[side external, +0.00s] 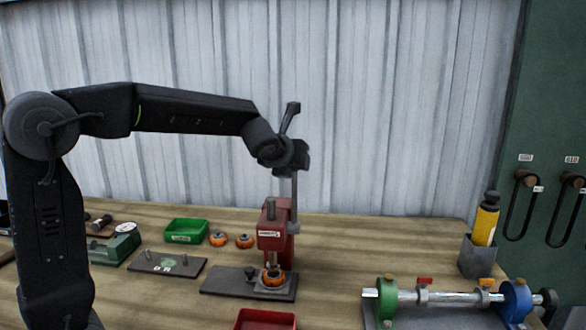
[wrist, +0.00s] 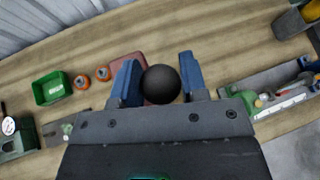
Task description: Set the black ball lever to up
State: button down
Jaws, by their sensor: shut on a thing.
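The black ball (wrist: 161,84) sits between the two blue fingers of my gripper (wrist: 158,72) in the wrist view. My gripper is shut on it. In the side view my gripper (side external: 296,158) is at the top of a grey lever rod (side external: 294,190), and the ball is hidden there. The rod stands about upright above the red press (side external: 271,228). The press is on a dark base plate (side external: 225,281), with an orange ring part (side external: 272,277) under its ram. In the wrist view the red press body (wrist: 128,62) is partly hidden behind a finger.
A green tray (side external: 186,231) and two orange ring parts (side external: 231,240) lie left of the press. A red tray (side external: 265,320) is at the front. A clamp fixture with a metal bar (side external: 450,297) and a holder with a yellow bottle (side external: 478,256) stand right. Open table lies between.

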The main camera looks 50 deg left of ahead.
jog(key=shift+w+a+f, duration=0.25)
jog(key=shift+w+a, duration=0.75)
jog(key=shift+a, duration=0.15)
jog(key=c, duration=0.7)
grip_release()
jog(key=v, duration=1.3)
jog(key=shift+s+d+r, duration=0.2)
jog(key=shift+s, duration=0.1)
